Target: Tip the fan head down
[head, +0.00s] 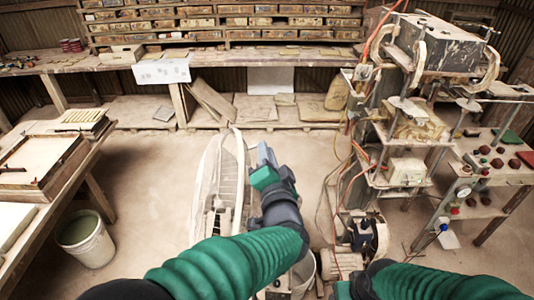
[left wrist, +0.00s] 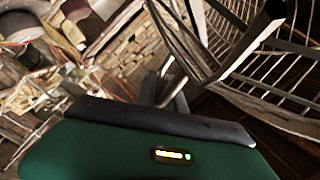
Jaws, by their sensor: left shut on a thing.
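The fan head (head: 222,180) is a pale, rounded wire cage standing on the floor at the centre of the head view, seen nearly edge-on. Its cage bars (left wrist: 255,65) fill the upper right of the left wrist view. My left gripper (head: 265,154) is at the right side of the cage and shut on the fan head. In the left wrist view its fingers (left wrist: 172,88) are close to the cage edge; the exact contact is partly hidden. My right arm shows at the lower right of the head view, but its gripper is out of sight.
A tile press (head: 440,45) with hoses and shelves stands at the right. A bench with a framed tray (head: 40,165) and a white bucket (head: 86,238) is at the left. A long workbench (head: 110,62) runs along the back. Floor between fan and bucket is clear.

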